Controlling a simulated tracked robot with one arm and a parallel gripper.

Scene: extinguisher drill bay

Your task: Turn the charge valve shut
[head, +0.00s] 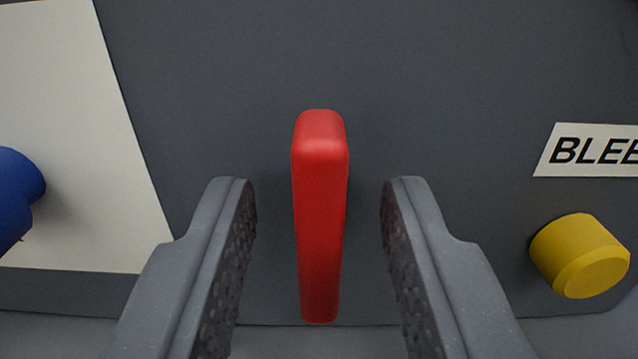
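A red lever handle (320,220), which looks like the charge valve's handle, stands out from a dark grey panel. It is long and runs nearly upright in the head view. My gripper (318,205) is open, with one finger to the left of the handle and one to the right. A gap shows between the handle and each finger, so neither touches it. The valve body behind the handle is hidden, and no label for it shows.
The dark grey panel (440,70) fills most of the view. A yellow knob (578,255) sits at the right, under a white label (590,150) reading "BLEE", cut off. A blue part (15,190) stands before a white plate (75,110) at the left.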

